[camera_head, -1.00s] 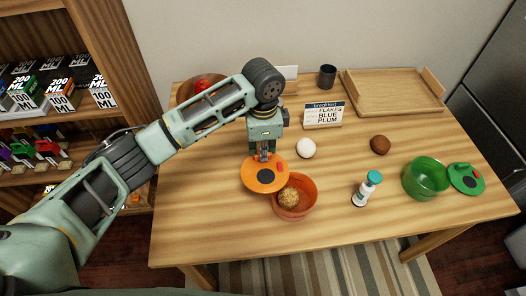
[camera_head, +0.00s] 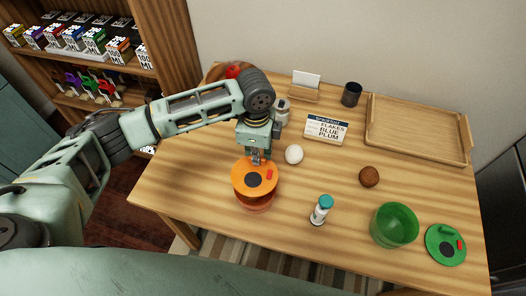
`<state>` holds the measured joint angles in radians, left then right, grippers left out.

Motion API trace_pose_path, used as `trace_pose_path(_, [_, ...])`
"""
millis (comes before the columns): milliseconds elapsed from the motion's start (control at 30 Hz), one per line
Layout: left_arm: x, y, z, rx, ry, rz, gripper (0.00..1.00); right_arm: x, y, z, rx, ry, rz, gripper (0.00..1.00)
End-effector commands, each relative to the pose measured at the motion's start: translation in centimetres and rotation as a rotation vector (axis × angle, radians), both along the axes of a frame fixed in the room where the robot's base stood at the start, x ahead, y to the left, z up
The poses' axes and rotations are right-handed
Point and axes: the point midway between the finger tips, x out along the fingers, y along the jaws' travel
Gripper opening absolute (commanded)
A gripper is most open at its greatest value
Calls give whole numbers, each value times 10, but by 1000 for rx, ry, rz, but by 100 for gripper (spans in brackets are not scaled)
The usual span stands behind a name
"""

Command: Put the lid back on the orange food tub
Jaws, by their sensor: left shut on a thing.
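The orange lid (camera_head: 242,187), with a dark disc in its middle and a red mark near its edge, is held by my left gripper (camera_head: 256,158). The gripper is shut on the lid's far edge. The orange food tub (camera_head: 257,205) stands on the table right under the lid, with only its near wall showing. The lid covers the tub's opening from this view and hides what is inside. I cannot tell whether the lid touches the rim or hovers just above it. My right gripper is not in view.
A white ball (camera_head: 294,154) lies close right of my left gripper. A teal-capped bottle (camera_head: 321,211), a brown ball (camera_head: 369,177), a green tub (camera_head: 394,226) and its green lid (camera_head: 444,245) stand to the right. A wooden tray (camera_head: 418,128) and a sign (camera_head: 326,129) are behind.

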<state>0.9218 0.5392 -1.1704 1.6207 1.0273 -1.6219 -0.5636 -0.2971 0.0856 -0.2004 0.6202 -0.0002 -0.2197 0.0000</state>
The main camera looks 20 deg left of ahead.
Motion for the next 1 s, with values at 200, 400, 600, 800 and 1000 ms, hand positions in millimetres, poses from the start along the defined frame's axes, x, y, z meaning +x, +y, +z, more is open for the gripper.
trace_pose_path(200, [0,0,-14,1,-1,0,0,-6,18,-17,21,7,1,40])
trace_pose_path(400, [0,0,-31,1,-1,0,0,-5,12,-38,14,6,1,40])
trace_pose_path(600, [0,0,-45,1,0,0,0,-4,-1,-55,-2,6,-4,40])
trace_pose_path(800, [0,0,-58,0,1,1,0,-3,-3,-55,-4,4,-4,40])
trace_pose_path(1000, [0,0,-62,0,0,1,0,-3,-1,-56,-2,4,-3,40])
